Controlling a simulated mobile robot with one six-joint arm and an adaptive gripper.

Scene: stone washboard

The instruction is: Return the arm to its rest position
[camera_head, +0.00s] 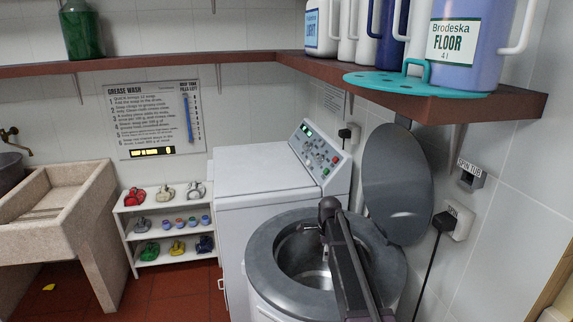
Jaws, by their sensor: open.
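My dark arm rises from the bottom edge in the head view and crosses in front of the open spin tub (272,262). A rounded joint is at its top, over the tub's opening. I cannot make out my gripper or its fingertips. A small dark part shows by the tub's inner rim, left of the joint, and I cannot tell what it is. The tub's round grey lid (398,180) stands raised against the wall. My arm hides part of the tub's opening and right rim.
A white washing machine (260,170) stands behind the tub. Above right, a brown shelf (440,106) holds large jugs and a teal perforated disc (400,85). A small white rack (127,222) and a stone sink (90,190) are left. Red floor (175,290) is clear between.

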